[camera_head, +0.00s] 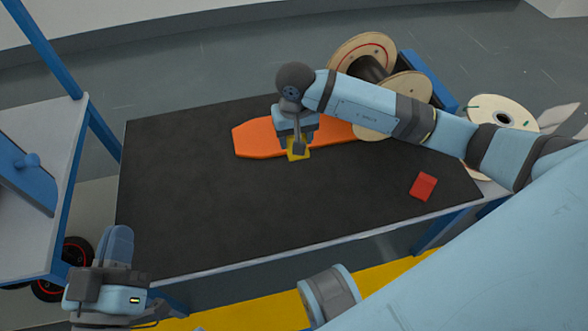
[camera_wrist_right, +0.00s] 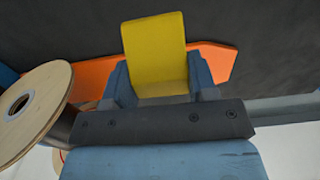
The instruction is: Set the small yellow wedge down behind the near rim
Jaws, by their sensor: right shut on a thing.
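The small yellow wedge (camera_head: 291,155) is held by my right gripper (camera_head: 299,147), over the near edge of an orange board in the head view. In the right wrist view the wedge (camera_wrist_right: 155,50) sits between the two blue fingers of my right gripper (camera_wrist_right: 158,85), which is shut on it. Whether the wedge touches anything below is hard to tell. The near rim (camera_head: 320,251) is the pale front edge of the black-topped table (camera_head: 210,215). My left gripper (camera_head: 165,312) is low at the left, in front of the table, apart from the wedge; its jaw opening is unclear.
The orange board (camera_head: 255,140) lies on the black top. A red block (camera_head: 423,186) lies toward the right. Wooden cable spools (camera_head: 360,48) stand behind the table, with another (camera_head: 503,117) at the right. A blue-framed cart (camera_head: 20,225) is at the left. The table's front left is clear.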

